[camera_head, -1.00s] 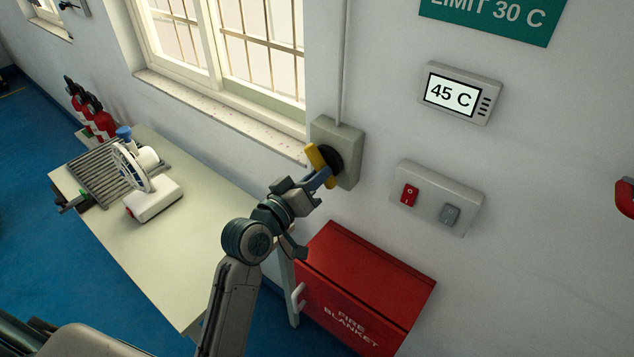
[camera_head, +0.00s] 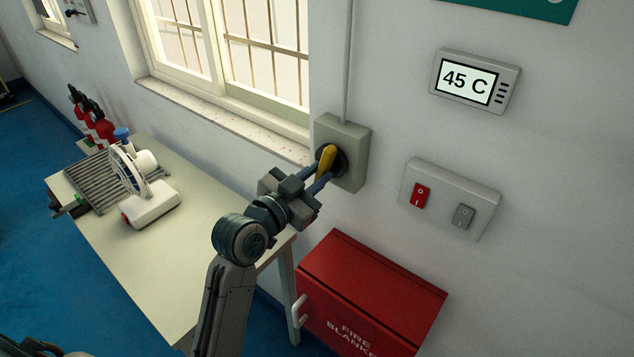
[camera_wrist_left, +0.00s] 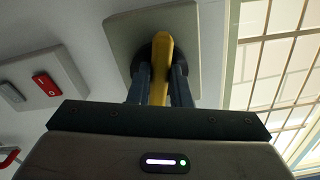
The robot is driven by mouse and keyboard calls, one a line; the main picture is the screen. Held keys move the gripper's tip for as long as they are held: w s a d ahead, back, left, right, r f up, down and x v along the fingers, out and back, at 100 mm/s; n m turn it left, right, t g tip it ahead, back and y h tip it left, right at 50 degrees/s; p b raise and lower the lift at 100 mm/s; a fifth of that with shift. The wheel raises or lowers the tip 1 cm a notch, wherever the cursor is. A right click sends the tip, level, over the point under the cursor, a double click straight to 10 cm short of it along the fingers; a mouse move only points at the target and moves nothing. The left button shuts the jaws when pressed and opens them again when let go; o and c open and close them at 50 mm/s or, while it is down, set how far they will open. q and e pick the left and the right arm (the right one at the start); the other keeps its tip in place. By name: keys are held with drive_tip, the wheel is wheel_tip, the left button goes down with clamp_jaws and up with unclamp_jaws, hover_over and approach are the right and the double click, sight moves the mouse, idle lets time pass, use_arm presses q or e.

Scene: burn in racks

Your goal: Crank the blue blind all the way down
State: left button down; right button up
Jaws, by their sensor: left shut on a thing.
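A yellow crank handle (camera_head: 327,160) sits on a round dark hub on a grey wall box (camera_head: 354,142), right of the window. My left gripper (camera_head: 321,180) is shut on the yellow handle. In the left wrist view the handle (camera_wrist_left: 161,60) stands between the two fingers of the gripper (camera_wrist_left: 159,85), with the box plate (camera_wrist_left: 120,35) behind it. No blue blind shows in the visible part of the window (camera_head: 235,50). My right gripper is not in view.
A table (camera_head: 140,260) below the window holds a white fan (camera_head: 150,205) and a ribbed grey rack. A red fire blanket box (camera_head: 375,290) is low on the right. A switch panel (camera_head: 450,195) and a 45 C display (camera_head: 475,80) are on the wall.

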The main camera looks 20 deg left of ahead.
use_arm(q)
drive_tip(key=m+b, duration=0.1)
drive_tip(key=m, duration=0.1)
drive_tip(key=m+b, duration=0.1)
drive_tip(key=m, duration=0.1)
drive_tip(key=shift+a+f+m, duration=0.1)
drive_tip(key=shift+a+m, duration=0.1)
drive_tip(key=shift+m, duration=0.1)
drive_tip(key=m+b, duration=0.1)
drive_tip(key=m, duration=0.4)
drive_tip(key=r+m+b, duration=0.1)
drive_tip(key=m+b, duration=0.1)
drive_tip(key=m, duration=0.3)
drive_tip(key=m+b, duration=0.2)
drive_tip(key=m, duration=0.3)
drive_tip(key=shift+w+a+r, duration=0.1)
drive_tip(key=shift+r, duration=0.2)
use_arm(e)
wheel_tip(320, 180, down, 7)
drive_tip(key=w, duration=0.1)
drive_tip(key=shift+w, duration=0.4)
use_arm(q)
drive_tip(key=shift+m, duration=0.3)
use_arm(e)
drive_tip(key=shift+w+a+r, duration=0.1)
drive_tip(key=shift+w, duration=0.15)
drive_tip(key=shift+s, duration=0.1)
